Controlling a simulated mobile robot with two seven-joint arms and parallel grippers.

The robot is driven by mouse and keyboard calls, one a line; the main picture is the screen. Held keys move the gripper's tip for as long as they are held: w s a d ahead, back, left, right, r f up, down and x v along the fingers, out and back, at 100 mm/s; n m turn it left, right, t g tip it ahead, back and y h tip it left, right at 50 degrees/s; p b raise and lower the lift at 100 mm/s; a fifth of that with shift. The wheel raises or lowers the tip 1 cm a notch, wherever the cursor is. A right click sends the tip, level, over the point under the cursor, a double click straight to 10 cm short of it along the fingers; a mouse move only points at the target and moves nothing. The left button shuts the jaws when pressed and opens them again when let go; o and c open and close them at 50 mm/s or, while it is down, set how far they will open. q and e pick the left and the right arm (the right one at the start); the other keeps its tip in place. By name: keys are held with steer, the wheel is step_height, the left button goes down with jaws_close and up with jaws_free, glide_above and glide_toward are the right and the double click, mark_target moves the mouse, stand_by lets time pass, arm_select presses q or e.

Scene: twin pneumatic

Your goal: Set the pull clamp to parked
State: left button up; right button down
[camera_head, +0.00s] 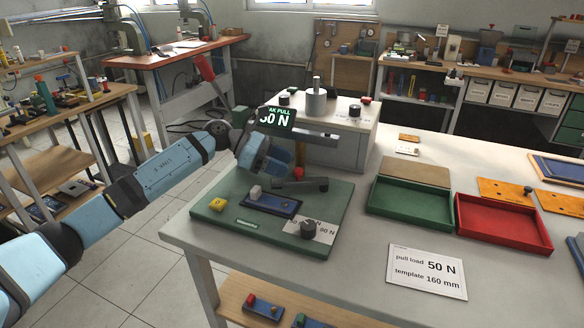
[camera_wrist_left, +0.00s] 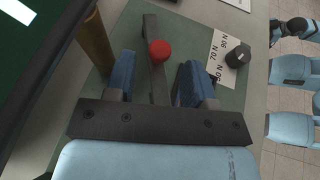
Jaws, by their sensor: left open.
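The clamp is a dark lever (camera_head: 312,184) with a red ball knob (camera_head: 299,173), above a green base plate (camera_head: 225,227). In the left wrist view the dark lever (camera_wrist_left: 149,28) runs lengthwise between my fingers, and the red knob (camera_wrist_left: 159,51) stands just past the fingertips. My left gripper (camera_wrist_left: 157,78) is open, one blue finger on each side of the lever, with gaps visible. In the head view my left gripper (camera_head: 272,168) is just left of the knob and partly hides the lever. My right gripper is not in view.
A dial knob (camera_head: 308,229) on a scale card, a blue block (camera_head: 268,204) and a yellow piece (camera_head: 217,204) sit on the plate. A grey tester housing (camera_head: 337,142) with a 50 N display (camera_head: 276,120) stands behind. Green (camera_head: 452,207) and red trays (camera_head: 543,235) lie right.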

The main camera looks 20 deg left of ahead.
arm_select(q)
steer(key=v, duration=1)
steer(key=shift+a, duration=0.2)
steer(key=shift+r, duration=0.1)
